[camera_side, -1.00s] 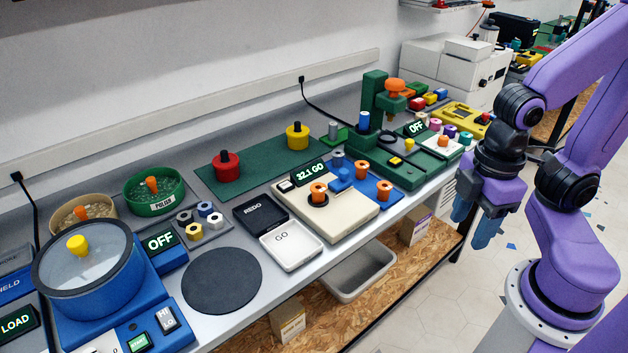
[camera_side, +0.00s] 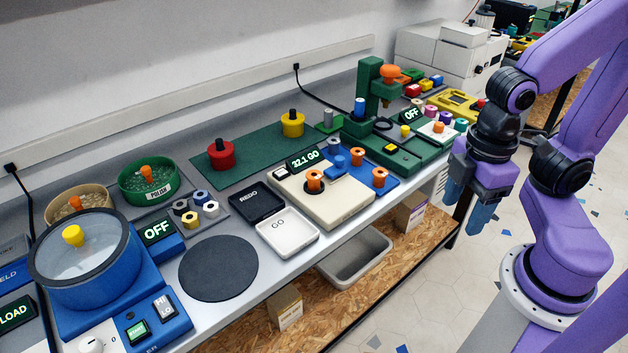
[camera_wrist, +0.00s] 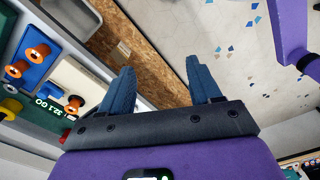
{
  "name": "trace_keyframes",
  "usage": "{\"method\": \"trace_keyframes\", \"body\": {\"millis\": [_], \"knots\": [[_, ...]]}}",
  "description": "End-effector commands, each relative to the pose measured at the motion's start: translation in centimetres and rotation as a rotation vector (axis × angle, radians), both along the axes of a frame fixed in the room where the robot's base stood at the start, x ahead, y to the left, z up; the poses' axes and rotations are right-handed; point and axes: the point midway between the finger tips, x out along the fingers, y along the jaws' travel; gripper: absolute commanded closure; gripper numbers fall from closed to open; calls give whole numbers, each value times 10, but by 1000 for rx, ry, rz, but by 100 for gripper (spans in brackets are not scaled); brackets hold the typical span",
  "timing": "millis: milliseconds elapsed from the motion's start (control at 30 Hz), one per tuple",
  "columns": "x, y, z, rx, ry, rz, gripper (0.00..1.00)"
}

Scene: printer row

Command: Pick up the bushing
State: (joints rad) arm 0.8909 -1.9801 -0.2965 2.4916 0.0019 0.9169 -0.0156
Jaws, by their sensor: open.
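Several orange flanged pieces look like bushings; which one the task means I cannot tell. In the side view, one bushing (camera_side: 314,181) sits on a beige gauge (camera_side: 345,207) whose green display reads GO. Two more, a front one (camera_side: 380,177) and a rear one (camera_side: 357,156), stand on a blue tray (camera_side: 367,172). In the wrist view, the gauge bushing (camera_wrist: 74,104) and the tray bushings (camera_wrist: 37,50) show at the left. My gripper (camera_side: 468,205) is open and empty, right of the bench's front edge and apart from every bushing. Its blue fingers also show in the wrist view (camera_wrist: 160,68).
A black REDO tray (camera_side: 257,202) and a white GO tray (camera_side: 288,233) lie left of the gauge. A green press (camera_side: 368,95) stands behind the blue tray. A grey bin (camera_side: 355,262) is on the lower shelf.

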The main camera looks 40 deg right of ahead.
Motion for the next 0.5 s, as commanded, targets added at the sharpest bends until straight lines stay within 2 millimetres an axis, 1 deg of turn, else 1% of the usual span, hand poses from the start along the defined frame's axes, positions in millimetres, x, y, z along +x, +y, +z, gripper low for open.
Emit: {"method": "trace_keyframes", "body": {"millis": [67,167,300,367,500], "knots": [[10,6,3,-2,0,12,37],[34,19,9,-5,-3,45,37],[78,37,18,-10,-3,112,37],[98,43,21,-13,-2,141,37],[147,53,27,-18,-3,210,37]]}}
